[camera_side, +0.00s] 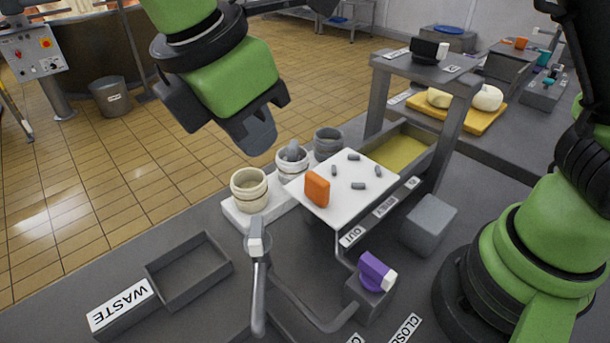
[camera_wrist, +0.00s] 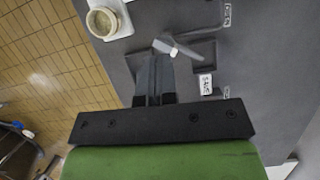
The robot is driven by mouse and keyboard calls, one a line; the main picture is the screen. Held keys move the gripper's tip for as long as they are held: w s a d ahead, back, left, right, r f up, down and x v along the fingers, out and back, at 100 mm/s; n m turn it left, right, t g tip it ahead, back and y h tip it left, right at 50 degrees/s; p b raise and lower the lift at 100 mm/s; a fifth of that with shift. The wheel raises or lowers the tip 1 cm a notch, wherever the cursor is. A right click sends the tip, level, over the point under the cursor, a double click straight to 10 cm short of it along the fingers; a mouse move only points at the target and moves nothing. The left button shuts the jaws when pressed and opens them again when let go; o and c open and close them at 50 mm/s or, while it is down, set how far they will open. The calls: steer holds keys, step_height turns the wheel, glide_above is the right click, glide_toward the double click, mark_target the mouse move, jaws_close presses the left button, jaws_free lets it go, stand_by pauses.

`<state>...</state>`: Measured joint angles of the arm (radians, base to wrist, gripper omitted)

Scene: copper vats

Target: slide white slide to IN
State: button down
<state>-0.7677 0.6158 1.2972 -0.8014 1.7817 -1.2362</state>
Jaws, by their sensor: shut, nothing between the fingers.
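The white slide (camera_side: 340,203) is a flat white plate beside the grey raised stand, with the OUT label (camera_side: 352,236) below its near corner. An orange block (camera_side: 317,190) and several small grey pegs stand on it. Two more labels run up the edge to the right, toward the stand; the farthest, perhaps IN, is too small to read surely. My gripper (camera_side: 262,143) is shut and empty, in the air left of and above the slide, apart from it. In the wrist view its fingers (camera_wrist: 155,62) are together; the slide is not seen there.
Pale cups (camera_side: 249,189) stand left of the slide. A white-tipped lever (camera_side: 256,240) rises in front, by a purple knob (camera_side: 375,271). A grey tray (camera_side: 189,270) marked WASTE lies front left. A grey block (camera_side: 428,224) and the yellow-filled trough (camera_side: 395,152) are to the right.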

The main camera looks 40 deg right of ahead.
steer(key=f, duration=0.1)
glide_above(316, 199)
steer(key=a, duration=0.2)
steer(key=shift+n, duration=0.4)
steer(key=shift+f, duration=4.6)
steer(key=d, duration=1.6)
steer(key=shift+d, duration=0.4)
